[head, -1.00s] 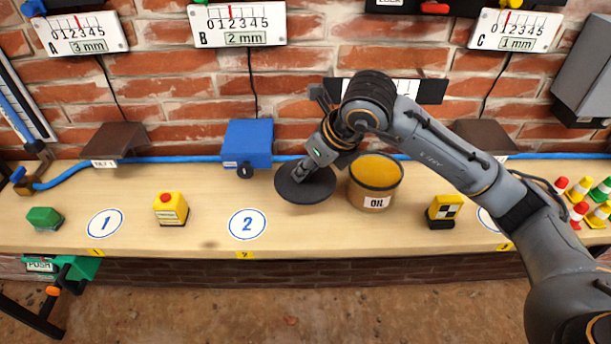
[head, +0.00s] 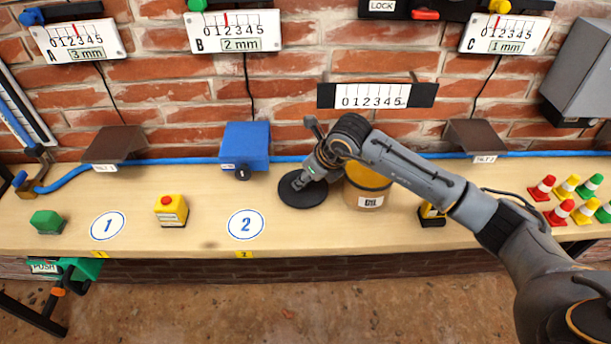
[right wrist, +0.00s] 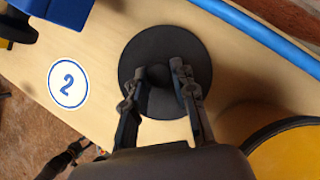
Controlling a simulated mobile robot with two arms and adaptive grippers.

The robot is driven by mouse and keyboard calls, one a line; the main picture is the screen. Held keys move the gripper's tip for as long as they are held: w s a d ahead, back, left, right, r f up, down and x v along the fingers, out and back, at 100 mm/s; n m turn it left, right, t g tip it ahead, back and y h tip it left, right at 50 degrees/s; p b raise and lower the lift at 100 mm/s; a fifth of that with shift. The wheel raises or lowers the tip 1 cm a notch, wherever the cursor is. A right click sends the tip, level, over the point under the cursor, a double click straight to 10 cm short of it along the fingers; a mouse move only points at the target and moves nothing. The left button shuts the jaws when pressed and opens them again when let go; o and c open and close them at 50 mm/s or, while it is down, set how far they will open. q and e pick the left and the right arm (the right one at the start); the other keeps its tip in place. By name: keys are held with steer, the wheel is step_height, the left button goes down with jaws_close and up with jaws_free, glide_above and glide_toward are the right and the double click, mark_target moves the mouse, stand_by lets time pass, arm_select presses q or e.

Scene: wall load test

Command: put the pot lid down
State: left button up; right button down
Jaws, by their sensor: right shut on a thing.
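The pot lid (head: 300,200) is a flat dark disc at the bench, between the number 2 mark and the oil pot. My right gripper (head: 300,181) comes down onto it from the upper right. In the right wrist view the two fingers (right wrist: 159,73) are closed around the knob at the middle of the lid (right wrist: 158,44). The lid looks level and at bench height; I cannot tell if it touches the wood. The oil pot (head: 372,183) stands open just right of the lid, partly behind my arm, with yellow contents (right wrist: 290,155).
A blue box (head: 247,145) stands behind left of the lid. The number 2 disc (head: 247,224) lies to its left, a yellow box with a red button (head: 170,211) further left. Several small cones (head: 562,212) stand far right. The bench in front of the lid is clear.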

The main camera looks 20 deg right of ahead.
steer(key=shift+f, duration=0.2)
steer(key=c, duration=1.1)
jaws_free()
steer(key=shift+r, duration=0.1)
steer(key=shift+r, duration=0.2)
steer(key=shift+s+d+r, duration=0.1)
steer(key=shift+d+r, duration=0.05)
steer(key=shift+r, duration=0.1)
steer(key=b+v, duration=0.1)
steer(key=v, duration=1)
steer(key=shift+s+r+b, duration=0.15)
steer(key=shift+b, duration=0.2)
